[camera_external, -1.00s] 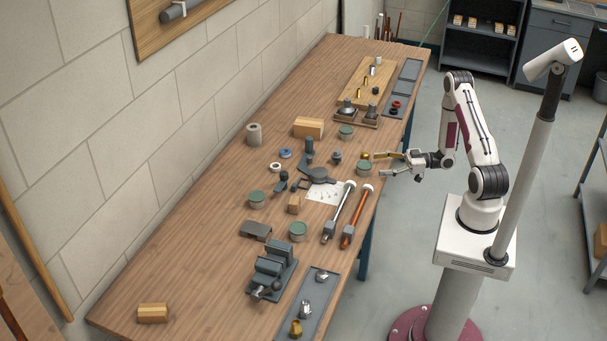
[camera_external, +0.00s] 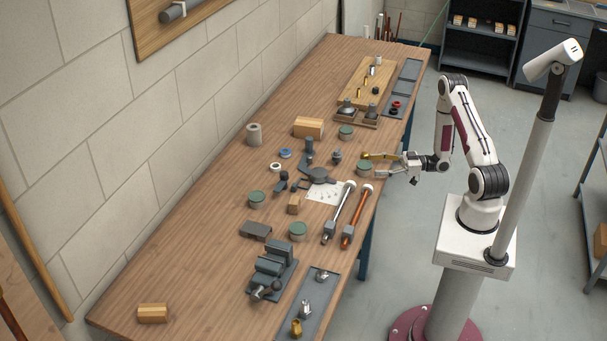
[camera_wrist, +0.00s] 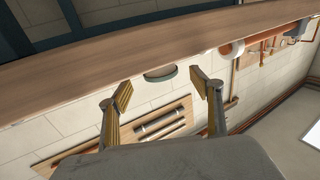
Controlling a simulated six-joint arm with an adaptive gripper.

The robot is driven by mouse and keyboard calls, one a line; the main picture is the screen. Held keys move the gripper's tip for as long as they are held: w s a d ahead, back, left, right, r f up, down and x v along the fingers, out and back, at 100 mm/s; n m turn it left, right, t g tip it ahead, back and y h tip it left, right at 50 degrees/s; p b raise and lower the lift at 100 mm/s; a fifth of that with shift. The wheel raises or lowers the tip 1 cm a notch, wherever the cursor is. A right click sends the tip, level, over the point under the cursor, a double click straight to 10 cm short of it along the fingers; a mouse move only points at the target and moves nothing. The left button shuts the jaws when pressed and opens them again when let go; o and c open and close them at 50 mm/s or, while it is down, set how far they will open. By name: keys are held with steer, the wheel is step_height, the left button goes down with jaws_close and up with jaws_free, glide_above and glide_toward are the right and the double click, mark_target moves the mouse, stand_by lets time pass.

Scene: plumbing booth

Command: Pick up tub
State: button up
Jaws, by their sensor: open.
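One tub (camera_external: 364,168) stands near the bench's right edge, right by my gripper (camera_external: 371,164). In the wrist view a green and pale tub (camera_wrist: 160,73) shows ahead, between the spread fingers of my gripper (camera_wrist: 162,92). The fingers are open with nothing held. Whether they touch the tub cannot be told.
The wooden workbench (camera_external: 200,270) holds a white-ended tool (camera_external: 340,212) and an orange one (camera_external: 357,218) just in front of the near tub. A vise (camera_external: 272,270) stands further forward. A wooden block (camera_external: 308,127) and dark fittings (camera_external: 319,175) lie behind and left.

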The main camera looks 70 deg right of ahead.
mark_target(364, 164)
steer(key=shift+w+a, duration=0.1)
steer(key=shift+w, duration=0.15)
steer(key=shift+w, duration=0.1)
steer(key=shift+x, duration=2.5)
steer(key=shift+r, duration=0.2)
steer(key=c, duration=1.3)
